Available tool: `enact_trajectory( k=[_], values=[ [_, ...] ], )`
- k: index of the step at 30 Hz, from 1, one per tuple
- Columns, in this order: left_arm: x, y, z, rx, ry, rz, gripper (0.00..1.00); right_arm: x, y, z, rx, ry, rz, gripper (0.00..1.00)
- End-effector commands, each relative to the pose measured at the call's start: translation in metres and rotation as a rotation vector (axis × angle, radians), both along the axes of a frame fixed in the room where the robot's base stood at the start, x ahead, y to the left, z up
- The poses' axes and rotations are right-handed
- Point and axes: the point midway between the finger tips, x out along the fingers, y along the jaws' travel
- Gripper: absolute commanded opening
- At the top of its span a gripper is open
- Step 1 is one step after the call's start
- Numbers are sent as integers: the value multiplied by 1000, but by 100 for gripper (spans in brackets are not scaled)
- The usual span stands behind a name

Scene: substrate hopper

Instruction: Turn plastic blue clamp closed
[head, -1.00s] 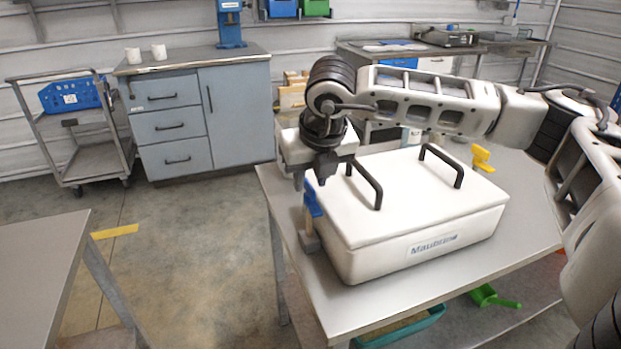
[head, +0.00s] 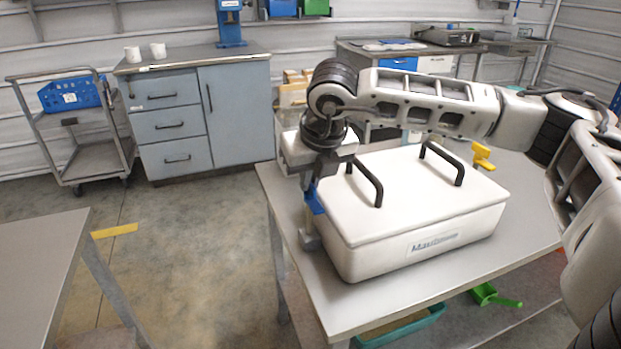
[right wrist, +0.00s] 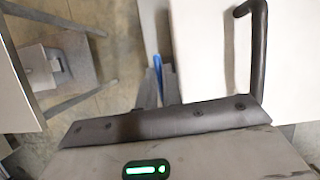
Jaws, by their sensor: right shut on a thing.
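The blue clamp (head: 313,200) stands upright at the left side of the white lidded hopper box (head: 425,200), above a grey bracket on the table edge. It shows as a thin blue strip (right wrist: 158,66) in the right wrist view. My right gripper (head: 308,183) reaches down from above and is shut on the upper part of the blue clamp. Its fingers hide part of the clamp. A yellow clamp (head: 482,157) sits at the box's far right side. My left gripper is not in view.
The metal table (head: 345,310) carries the box, whose black handle (head: 368,184) rises close to my right gripper. A green scoop (head: 490,295) and a teal tray (head: 405,328) lie below. Another table (head: 40,270) stands at left, with open floor between.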

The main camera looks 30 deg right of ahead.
Motion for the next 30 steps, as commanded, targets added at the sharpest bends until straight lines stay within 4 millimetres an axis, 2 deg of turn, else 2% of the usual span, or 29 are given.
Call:
enact_trajectory(
  k=[7,17,30],
  values=[
    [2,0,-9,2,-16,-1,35,-1,-2,-4,3,1,160,0],
    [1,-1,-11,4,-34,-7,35,0,-3,-2,4,1,468,0],
    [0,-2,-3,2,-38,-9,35,1,-5,1,6,2,886,0]
  ],
)
